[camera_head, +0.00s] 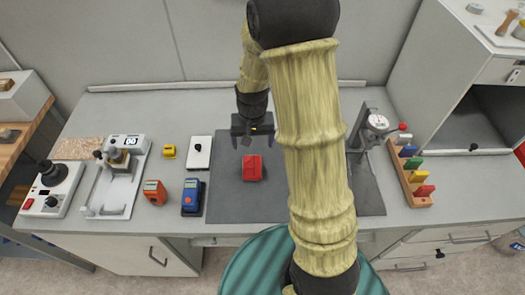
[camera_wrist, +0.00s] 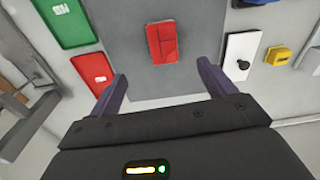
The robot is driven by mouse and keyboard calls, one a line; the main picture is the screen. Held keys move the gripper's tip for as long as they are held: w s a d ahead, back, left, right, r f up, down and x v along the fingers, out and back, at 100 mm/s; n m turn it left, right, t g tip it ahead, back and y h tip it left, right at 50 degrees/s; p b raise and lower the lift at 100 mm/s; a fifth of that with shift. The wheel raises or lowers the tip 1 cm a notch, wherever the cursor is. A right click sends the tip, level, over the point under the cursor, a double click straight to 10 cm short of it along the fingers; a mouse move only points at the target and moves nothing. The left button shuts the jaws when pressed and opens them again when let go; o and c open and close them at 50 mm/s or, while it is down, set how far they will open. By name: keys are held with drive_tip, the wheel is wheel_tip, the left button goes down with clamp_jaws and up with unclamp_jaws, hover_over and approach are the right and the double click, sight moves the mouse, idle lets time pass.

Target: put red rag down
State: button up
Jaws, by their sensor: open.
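The red rag (camera_head: 252,168) lies folded on the dark grey mat (camera_head: 228,205) on the bench. It also shows in the wrist view (camera_wrist: 162,42), flat on the mat and beyond my fingertips. My gripper (camera_head: 253,130) is just behind the rag in the head view. In the wrist view its two fingers (camera_wrist: 160,78) are wide apart with nothing between them, and the rag is clear of both.
Left of the mat stand a blue device (camera_head: 192,196), an orange device (camera_head: 155,191) and a white plate with a black knob (camera_head: 199,152). A dial gauge stand (camera_head: 377,122) and a wooden rack of coloured pieces (camera_head: 410,172) are at the right.

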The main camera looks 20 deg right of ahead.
drive_tip(key=s+r+n+t, duration=0.2)
drive_tip(key=s+r, duration=0.5)
drive_tip(key=s, duration=0.4)
drive_tip(key=shift+s+r+n, duration=0.35)
drive_tip(key=shift+s+n, duration=0.05)
idle(0.5)
drive_tip(key=shift+o, duration=0.5)
drive_tip(key=shift+w, duration=0.3)
drive_tip(key=w+f+m+g+b, duration=0.1)
drive_tip(key=w+f, duration=0.2)
drive_tip(key=w, duration=0.4)
drive_tip(key=w+f+m+g+b, duration=0.1)
drive_tip(key=w+f+m+b, duration=0.1)
drive_tip(key=w, duration=0.5)
drive_tip(key=shift+f+m+g, duration=0.3)
drive_tip(key=shift+f, duration=0.2)
drive_tip(key=shift+s+d, duration=0.1)
drive_tip(key=shift+f, duration=0.1)
